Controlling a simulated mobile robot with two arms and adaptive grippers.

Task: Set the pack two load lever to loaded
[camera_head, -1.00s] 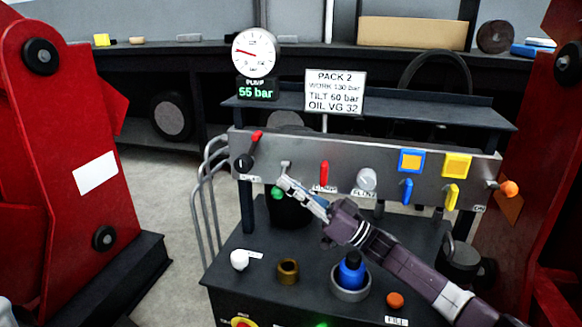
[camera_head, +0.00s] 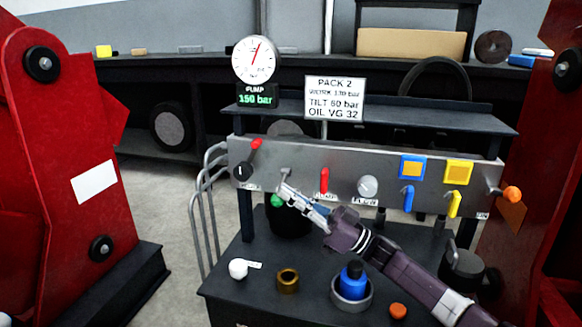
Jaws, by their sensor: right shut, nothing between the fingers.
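The pack two panel (camera_head: 390,175) carries a row of controls. A lever with a green knob (camera_head: 278,200) hangs downward from a small grey pivot (camera_head: 285,170) left of centre. My right gripper (camera_head: 285,188) is shut and empty, its tips at this lever beside the green knob; I cannot tell if they touch. Farther left, a lever with a red tip (camera_head: 256,143) slants up to the right from a dark pivot. A red lever (camera_head: 324,180) stands upright right of the gripper. The small labels are too blurred to tell which is the load lever. My left gripper is not in view.
A gauge (camera_head: 254,60) reads 150 bar on its display, beside the PACK 2 sign (camera_head: 335,98). Blue (camera_head: 408,198) and yellow (camera_head: 454,203) levers are at right. A white knob (camera_head: 238,269), brass ring (camera_head: 288,281) and blue bottle (camera_head: 353,275) stand on the lower shelf.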

